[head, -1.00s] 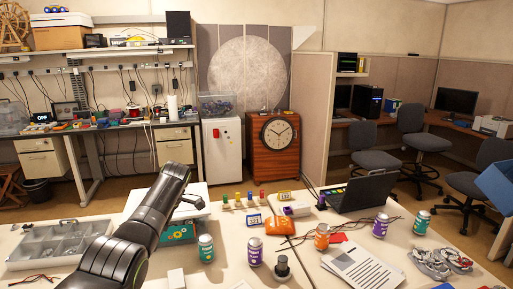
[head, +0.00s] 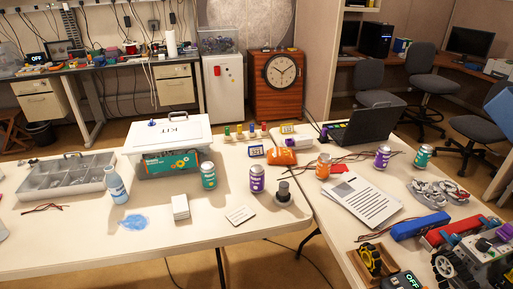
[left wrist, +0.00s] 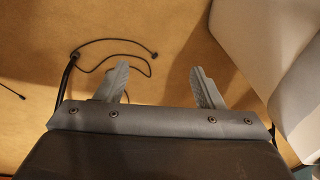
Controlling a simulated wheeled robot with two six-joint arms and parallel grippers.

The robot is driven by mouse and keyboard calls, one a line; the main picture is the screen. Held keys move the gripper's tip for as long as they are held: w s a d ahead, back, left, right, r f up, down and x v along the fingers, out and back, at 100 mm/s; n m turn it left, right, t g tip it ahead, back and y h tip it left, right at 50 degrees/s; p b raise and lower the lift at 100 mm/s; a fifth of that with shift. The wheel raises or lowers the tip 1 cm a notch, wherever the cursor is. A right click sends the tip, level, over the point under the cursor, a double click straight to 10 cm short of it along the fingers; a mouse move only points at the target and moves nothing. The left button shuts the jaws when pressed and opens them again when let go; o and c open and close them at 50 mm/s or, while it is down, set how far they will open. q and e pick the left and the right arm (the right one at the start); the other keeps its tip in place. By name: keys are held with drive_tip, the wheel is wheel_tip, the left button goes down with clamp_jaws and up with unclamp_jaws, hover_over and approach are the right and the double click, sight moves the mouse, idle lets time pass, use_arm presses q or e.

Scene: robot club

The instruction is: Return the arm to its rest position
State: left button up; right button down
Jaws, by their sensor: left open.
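My left gripper (left wrist: 160,85) shows in the left wrist view. Its two grey fingers are spread apart with nothing between them. Below them is the tan floor (left wrist: 180,30), with a thin black cable (left wrist: 110,45) lying on it. Neither arm nor gripper is visible in the head view now. My right gripper is in neither view.
The white table (head: 60,235) holds a lidded kit box (head: 168,133), a grey divided tray (head: 68,180), a clear blue bottle (head: 116,186), several cans and a laptop (head: 366,124). A pale panel (left wrist: 270,45) stands right of the left gripper's fingers.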

use_arm(q)
drive_tip(key=s+f+m+b, duration=0.1)
drive_tip(key=s+f, duration=0.2)
drive_tip(key=s, duration=0.7)
drive_tip(key=s+d+f+m, duration=0.1)
drive_tip(key=s+f, duration=0.3)
drive_tip(key=s, duration=0.6)
drive_tip(key=s+f+m+b, duration=0.1)
drive_tip(key=s+f+m, duration=0.2)
drive_tip(key=s, duration=0.8)
drive_tip(key=shift+d+f+t+h+b, duration=0.3)
drive_tip(key=shift+f+t+h+b, duration=0.05)
drive_tip(key=shift+f+t+h, duration=0.1)
